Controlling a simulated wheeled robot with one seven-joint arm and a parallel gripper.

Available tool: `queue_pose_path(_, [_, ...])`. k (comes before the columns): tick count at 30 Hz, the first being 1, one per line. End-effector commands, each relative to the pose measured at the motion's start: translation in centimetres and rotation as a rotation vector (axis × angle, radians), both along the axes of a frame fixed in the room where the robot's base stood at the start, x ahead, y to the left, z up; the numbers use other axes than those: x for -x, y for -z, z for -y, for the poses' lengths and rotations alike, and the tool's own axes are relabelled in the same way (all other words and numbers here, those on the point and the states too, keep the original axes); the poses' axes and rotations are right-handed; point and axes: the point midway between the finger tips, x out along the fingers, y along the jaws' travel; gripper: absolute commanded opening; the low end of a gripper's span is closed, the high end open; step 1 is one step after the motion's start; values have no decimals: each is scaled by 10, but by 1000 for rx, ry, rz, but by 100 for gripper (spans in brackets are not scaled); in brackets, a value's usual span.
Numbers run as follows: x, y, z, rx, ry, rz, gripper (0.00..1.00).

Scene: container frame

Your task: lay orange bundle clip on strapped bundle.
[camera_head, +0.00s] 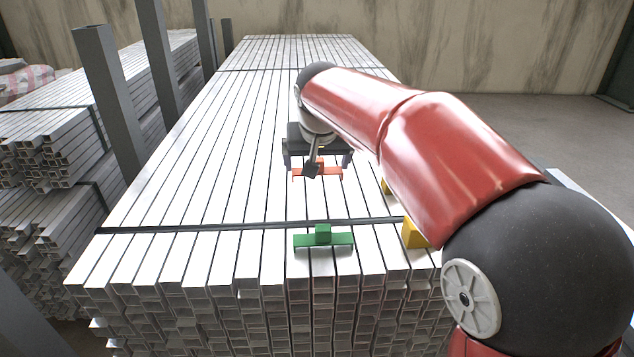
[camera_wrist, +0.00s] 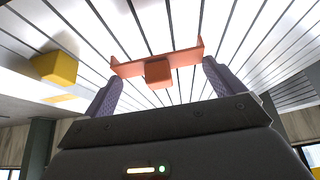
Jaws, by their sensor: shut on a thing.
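The orange bundle clip (camera_head: 328,172) is a flat bar with a block at its middle. It shows over the top of the strapped bundle (camera_head: 210,170), a long stack of pale square tubes with dark straps.
A green clip (camera_head: 323,239) lies near the bundle's front end, by the front strap (camera_head: 200,228). Yellow blocks (camera_head: 414,234) are at the bundle's right side. Grey posts (camera_head: 108,100) and other tube stacks (camera_head: 40,145) stand left. The bundle's top left is clear.

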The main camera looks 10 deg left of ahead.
Motion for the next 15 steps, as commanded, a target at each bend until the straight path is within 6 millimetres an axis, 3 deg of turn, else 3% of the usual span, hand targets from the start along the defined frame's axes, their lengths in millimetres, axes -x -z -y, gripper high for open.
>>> queue_pose_path(9, [0,41,0,1,-1,-1,72])
queue_pose_path(15, [0,42,0,0,0,1,72])
